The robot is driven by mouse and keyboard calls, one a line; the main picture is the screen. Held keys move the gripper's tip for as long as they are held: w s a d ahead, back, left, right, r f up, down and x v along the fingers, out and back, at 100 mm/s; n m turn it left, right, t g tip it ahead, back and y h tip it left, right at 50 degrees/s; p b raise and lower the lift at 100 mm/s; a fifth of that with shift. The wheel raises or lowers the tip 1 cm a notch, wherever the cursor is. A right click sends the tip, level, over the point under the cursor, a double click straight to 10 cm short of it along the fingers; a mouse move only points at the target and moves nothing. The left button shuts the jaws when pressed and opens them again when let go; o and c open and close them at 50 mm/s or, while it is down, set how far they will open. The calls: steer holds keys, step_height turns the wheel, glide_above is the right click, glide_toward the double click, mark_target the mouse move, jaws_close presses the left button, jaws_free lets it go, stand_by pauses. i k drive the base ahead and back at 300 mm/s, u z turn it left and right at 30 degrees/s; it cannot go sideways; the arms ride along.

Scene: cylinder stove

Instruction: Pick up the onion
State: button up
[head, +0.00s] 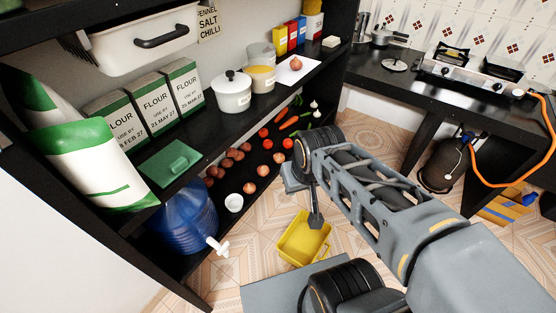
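A single brownish onion (296,63) sits on a white sheet or board (297,72) on the upper black shelf, near its right end. More round onions (250,188) lie on the lower shelf, in a loose row running back to the right. My gripper (316,220) points down over the yellow crate (292,242), below and in front of the shelves, apart from every onion. Only a dark finger part shows, and my arm hides much of the rest, so its opening is unclear. I see nothing held in it.
The upper shelf holds flour bags (151,103), a white lidded pot (231,92) and a jar (262,77). Below are tomatoes, carrots, potatoes (229,163), a white cup (234,203) and a blue water container (187,215). A stove (472,69) stands on the right counter. Tiled floor lies between.

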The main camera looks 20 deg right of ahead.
mark_target(263, 169)
steer(key=z, duration=1.75)
steer(key=k, duration=0.9)
steer(key=u, duration=1.55)
steer(key=i, duration=1)
